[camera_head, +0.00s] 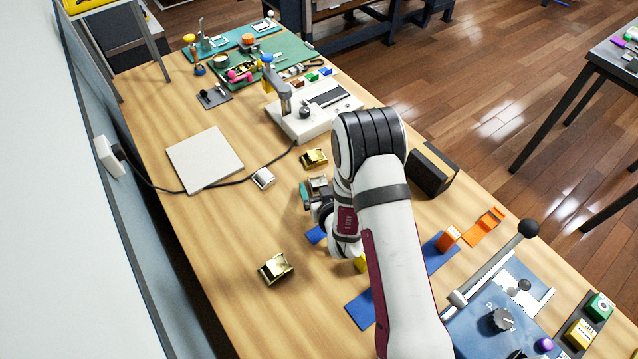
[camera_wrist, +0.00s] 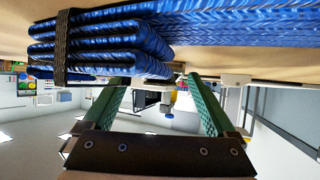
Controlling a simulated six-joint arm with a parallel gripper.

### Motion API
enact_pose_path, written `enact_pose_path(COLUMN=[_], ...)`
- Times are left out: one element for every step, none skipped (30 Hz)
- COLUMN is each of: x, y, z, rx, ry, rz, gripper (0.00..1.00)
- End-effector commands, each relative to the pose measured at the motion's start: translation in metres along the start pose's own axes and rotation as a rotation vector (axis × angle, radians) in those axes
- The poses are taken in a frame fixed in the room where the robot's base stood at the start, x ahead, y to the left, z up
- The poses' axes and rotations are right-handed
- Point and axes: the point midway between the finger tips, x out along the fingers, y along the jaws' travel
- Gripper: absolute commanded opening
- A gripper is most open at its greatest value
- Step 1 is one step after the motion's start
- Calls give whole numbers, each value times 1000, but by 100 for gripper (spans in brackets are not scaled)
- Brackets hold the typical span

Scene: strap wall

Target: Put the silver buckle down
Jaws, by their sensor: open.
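A silver buckle (camera_head: 263,178) lies on the wooden table, just left of and beyond my gripper, apart from it. A second silvery piece (camera_head: 318,183) shows right at my gripper in the head view; I cannot tell whether it touches the fingers. My gripper (camera_head: 309,197) is low over the table, partly hidden by my arm. In the wrist view its green-padded fingers (camera_wrist: 157,88) are spread apart with no buckle clearly held between them. A folded blue strap (camera_wrist: 100,45) with a dark band fills the top of the wrist view, beside the fingers.
Gold buckles lie beyond (camera_head: 314,158) and nearer left (camera_head: 275,268). A white pad (camera_head: 205,159), a white machine (camera_head: 313,115) and a black box (camera_head: 433,170) stand around. A blue lever press (camera_head: 500,315) is front right. The table's left front is clear.

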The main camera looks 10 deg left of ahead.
Motion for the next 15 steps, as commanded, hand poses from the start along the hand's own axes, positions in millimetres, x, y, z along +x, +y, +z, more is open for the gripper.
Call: enact_pose_path(x=[0, 0, 0, 0, 0, 0, 0, 0, 0, -1, -1, -1, -1, -1, -1], y=[0, 0, 0, 0, 0, 0, 0, 0, 0, 0, 0, 0, 0, 0, 0], z=[0, 0, 0, 0, 0, 0, 0, 0, 0, 0, 0, 0, 0, 0, 0], rx=[0, 0, 0, 0, 0, 0, 0, 0, 0, 0, 0, 0, 0, 0, 0], ry=[0, 0, 0, 0, 0, 0, 0, 0, 0, 0, 0, 0, 0, 0, 0], rz=[0, 0, 0, 0, 0, 0, 0, 0, 0, 0, 0, 0, 0, 0, 0], gripper=[91, 91, 84, 79, 73, 66, 61, 55, 48, 43, 37, 30, 25, 19, 12])
